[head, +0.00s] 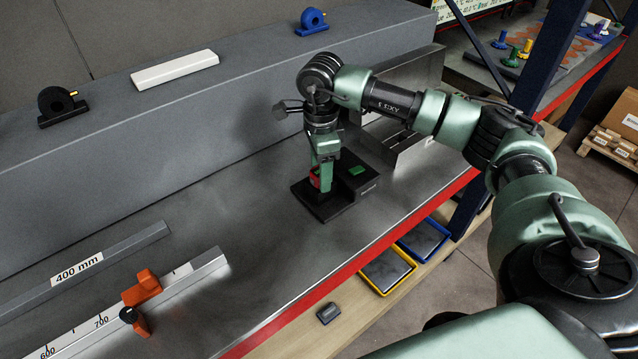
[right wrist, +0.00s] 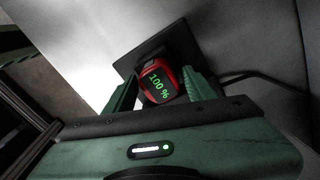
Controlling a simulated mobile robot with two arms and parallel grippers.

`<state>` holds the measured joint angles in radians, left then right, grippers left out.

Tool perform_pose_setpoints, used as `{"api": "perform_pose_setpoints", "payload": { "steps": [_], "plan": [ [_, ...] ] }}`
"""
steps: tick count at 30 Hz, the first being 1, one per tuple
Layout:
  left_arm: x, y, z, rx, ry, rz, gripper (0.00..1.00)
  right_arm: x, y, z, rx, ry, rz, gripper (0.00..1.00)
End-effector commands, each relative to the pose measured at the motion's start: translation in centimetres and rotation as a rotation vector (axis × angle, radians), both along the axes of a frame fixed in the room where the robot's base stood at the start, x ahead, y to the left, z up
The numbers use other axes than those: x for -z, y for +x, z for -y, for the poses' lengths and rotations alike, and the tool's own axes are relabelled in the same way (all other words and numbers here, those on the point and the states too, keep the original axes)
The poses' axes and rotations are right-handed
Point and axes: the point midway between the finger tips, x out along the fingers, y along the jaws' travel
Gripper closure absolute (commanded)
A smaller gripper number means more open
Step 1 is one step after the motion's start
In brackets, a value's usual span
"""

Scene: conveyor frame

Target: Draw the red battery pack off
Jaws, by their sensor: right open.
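The red battery pack (right wrist: 158,80) shows a green "100%" on its face in the right wrist view. It sits on a black charger base (head: 325,208) on the grey bench; in the head view only a small red part of the pack (head: 316,180) shows beside my gripper. My right gripper (right wrist: 160,88) is open, with one green finger on each side of the pack. I cannot tell whether the fingers touch it. My left gripper is in neither view.
A green display (head: 357,170) shows on the charger base. A cable (right wrist: 250,76) runs off to the right. An orange-clamped ruler (head: 140,290) lies at the front left. A grey raised ledge (head: 230,100) runs behind. The bench's red front edge (head: 330,285) is near.

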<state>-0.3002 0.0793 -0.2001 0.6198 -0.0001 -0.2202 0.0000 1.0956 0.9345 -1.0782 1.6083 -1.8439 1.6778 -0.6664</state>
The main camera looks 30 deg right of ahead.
Motion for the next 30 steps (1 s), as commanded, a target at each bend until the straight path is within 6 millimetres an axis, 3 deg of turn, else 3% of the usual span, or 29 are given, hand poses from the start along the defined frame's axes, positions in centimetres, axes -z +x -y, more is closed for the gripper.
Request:
{"api": "perform_pose_setpoints", "payload": {
  "steps": [4, 5, 10, 30],
  "plan": [
    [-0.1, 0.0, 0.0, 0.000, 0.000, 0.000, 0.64, -0.1, 0.0, 0.0, 0.000, 0.000, 0.000, 0.45],
    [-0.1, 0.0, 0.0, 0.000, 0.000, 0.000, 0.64, -0.1, 0.0, 0.0, 0.000, 0.000, 0.000, 0.51],
    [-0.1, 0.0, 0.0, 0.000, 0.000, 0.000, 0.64, -0.1, 0.0, 0.0, 0.000, 0.000, 0.000, 0.98],
    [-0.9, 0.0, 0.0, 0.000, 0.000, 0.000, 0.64, -1.8, 0.3, 0.1, 0.006, 0.002, 0.011, 1.00]
  ]
}}
